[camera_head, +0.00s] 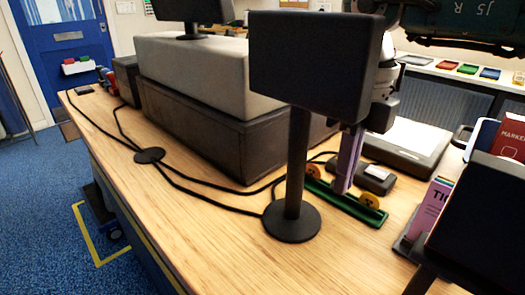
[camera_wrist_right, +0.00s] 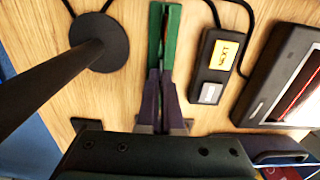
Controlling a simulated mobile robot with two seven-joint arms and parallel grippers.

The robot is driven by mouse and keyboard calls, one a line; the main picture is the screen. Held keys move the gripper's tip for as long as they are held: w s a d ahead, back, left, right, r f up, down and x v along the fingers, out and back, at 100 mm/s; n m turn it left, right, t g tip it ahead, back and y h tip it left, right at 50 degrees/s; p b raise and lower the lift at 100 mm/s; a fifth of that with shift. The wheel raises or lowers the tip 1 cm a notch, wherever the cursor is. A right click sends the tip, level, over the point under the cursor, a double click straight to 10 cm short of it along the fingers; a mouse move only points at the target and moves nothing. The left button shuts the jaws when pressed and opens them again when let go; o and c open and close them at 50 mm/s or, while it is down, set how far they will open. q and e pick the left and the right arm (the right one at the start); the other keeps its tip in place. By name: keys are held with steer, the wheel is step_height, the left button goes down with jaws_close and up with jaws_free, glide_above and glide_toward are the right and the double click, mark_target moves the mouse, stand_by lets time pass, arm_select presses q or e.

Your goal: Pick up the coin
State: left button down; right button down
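My right gripper (camera_head: 345,188) points down with purple fingers over a narrow green tray (camera_head: 345,206) on the wooden counter. In the right wrist view the fingers (camera_wrist_right: 161,75) lie close together over the green tray (camera_wrist_right: 154,40). Their tips overlap the tray, so I cannot tell whether they are shut or hold anything. I cannot tell whether either is the coin; no other coin is clearly visible. My left gripper is not in view.
A dark display (camera_head: 312,62) on a round-based pole stands in front of the gripper and hides part of it. A small dark device (camera_wrist_right: 217,62) with a yellow label, a tablet-like terminal (camera_head: 408,142) and cables lie nearby. The left front counter (camera_head: 200,222) is clear.

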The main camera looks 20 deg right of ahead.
stand_by(0.5)
step_height(320, 180, up, 20)
steer(key=shift+p, duration=0.35)
steer(key=shift+s+r, duration=0.1)
stand_by(0.6)
